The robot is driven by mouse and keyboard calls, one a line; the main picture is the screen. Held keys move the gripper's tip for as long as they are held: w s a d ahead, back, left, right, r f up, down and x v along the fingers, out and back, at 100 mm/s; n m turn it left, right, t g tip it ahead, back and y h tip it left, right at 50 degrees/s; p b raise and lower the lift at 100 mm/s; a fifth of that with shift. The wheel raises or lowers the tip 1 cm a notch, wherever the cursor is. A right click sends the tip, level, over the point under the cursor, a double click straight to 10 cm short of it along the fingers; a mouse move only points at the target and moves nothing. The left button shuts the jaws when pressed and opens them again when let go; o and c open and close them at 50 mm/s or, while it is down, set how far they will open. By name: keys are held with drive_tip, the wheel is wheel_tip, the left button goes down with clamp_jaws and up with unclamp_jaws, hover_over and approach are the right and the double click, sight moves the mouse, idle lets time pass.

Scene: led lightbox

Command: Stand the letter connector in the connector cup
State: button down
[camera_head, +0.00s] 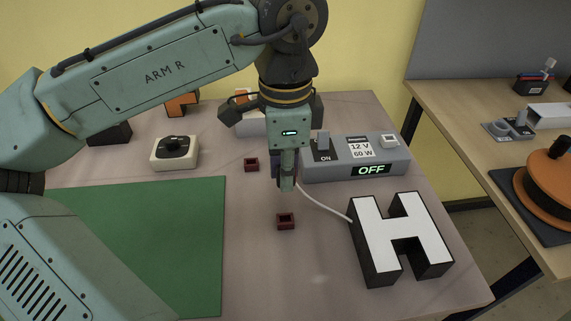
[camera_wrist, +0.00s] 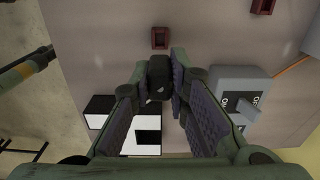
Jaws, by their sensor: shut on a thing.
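My gripper (camera_head: 287,183) points down above the table, between two cups. In the wrist view its fingers (camera_wrist: 161,70) are closed around a small black connector (camera_wrist: 158,80); the fingers mostly hide it in the head view. A white lead runs from the gripper to the letter H (camera_head: 405,225), which has a white face and black sides. A small dark red square cup (camera_head: 285,221) stands in front of the gripper, apart from it; it also shows in the wrist view (camera_wrist: 160,38). A second similar cup (camera_head: 251,164) stands farther back. I cannot tell which is the connector cup.
A grey power supply (camera_head: 355,160) marked 12 V 60 W, reading OFF, stands just behind and right of the gripper. The table between mat and letter is mostly clear.

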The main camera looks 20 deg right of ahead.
drive_tip(key=shift+f+b, duration=1.45)
drive_tip(key=shift+f, duration=2.2)
drive_tip(key=shift+p, duration=0.9)
drive_tip(key=shift+f+b, duration=0.75)
drive_tip(key=shift+f, duration=0.45)
drive_tip(key=c, duration=1.5)
unclamp_jaws()
drive_tip(key=shift+o, duration=0.2)
drive_tip(key=shift+r, duration=0.1)
wheel_tip(320, 180, up, 6)
drive_tip(key=p, duration=0.5)
drive_tip(key=shift+f, duration=0.2)
drive_tip(key=shift+r, duration=1.15)
